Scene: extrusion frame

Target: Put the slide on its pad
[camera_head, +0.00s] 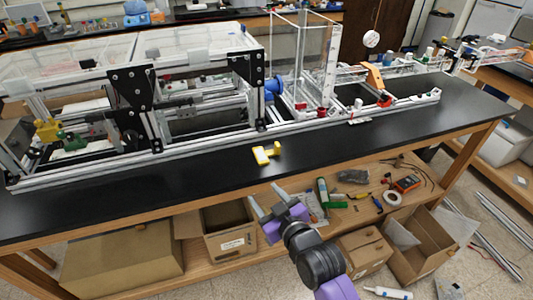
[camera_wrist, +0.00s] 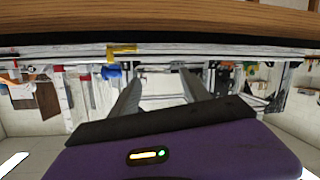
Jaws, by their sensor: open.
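A small yellow piece (camera_head: 266,153), likely the slide, lies on the black bench top near its front edge, in front of the extrusion frame. It also shows in the wrist view (camera_wrist: 122,48), where the scene appears upside down. A small flat pale piece (camera_head: 360,121) lies on the bench farther right; I cannot tell whether it is the pad. My gripper (camera_head: 267,203) is open and empty, in front of the bench edge, apart from the yellow piece. Its two spread fingers show in the wrist view (camera_wrist: 158,76) with nothing between them.
The long extrusion frame (camera_head: 130,152) fills the back of the bench, with a blue knob (camera_head: 273,88) and a clear tank (camera_head: 300,60). The bench's front strip is mostly clear. A lower wooden shelf (camera_head: 350,205) holds tools and tape; cardboard boxes (camera_head: 230,228) stand below.

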